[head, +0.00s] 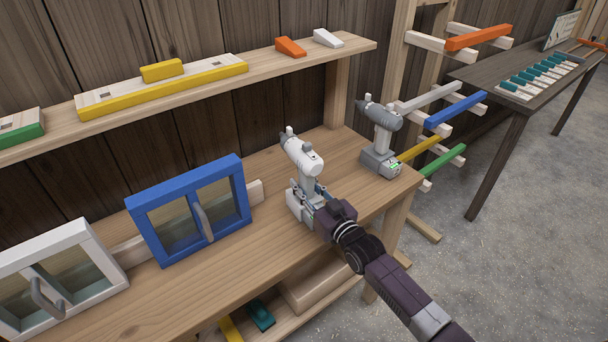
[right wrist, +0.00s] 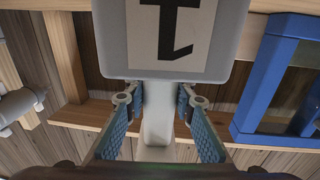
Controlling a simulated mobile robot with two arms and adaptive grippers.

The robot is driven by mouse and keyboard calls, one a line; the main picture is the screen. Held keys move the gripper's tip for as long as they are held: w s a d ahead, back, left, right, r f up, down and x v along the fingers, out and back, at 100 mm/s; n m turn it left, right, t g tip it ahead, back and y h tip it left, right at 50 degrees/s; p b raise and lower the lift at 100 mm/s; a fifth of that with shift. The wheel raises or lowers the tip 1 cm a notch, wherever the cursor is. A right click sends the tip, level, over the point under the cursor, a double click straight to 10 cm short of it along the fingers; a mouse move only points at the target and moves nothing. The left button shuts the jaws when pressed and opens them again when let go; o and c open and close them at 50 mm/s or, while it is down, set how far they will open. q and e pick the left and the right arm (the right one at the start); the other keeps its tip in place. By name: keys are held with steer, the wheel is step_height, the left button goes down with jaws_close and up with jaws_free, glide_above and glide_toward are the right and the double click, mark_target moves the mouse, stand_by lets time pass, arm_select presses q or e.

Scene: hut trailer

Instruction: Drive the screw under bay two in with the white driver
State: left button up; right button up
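The white driver (head: 302,155) is upright at the right part of the workbench, its nose toward the back left. My right gripper (head: 308,196) is at its handle from the front right. The driver's base with a black-marked label (right wrist: 178,35) fills the top there. Whether the base touches the bench is unclear. I cannot make out the screw or a bay number. My left gripper is out of view.
A grey driver (head: 382,130) stands to the right on the workbench (head: 240,262). A blue-framed glazed unit (head: 190,258) and a white-framed one (head: 112,285) stand left. A shelf (head: 220,90) with coloured blocks runs above. A peg rack (head: 425,100) and dark table (head: 490,75) are at right.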

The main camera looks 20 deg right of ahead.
jaws_close()
steer(key=shift+w+r, duration=0.1)
steer(key=shift+r, duration=0.15)
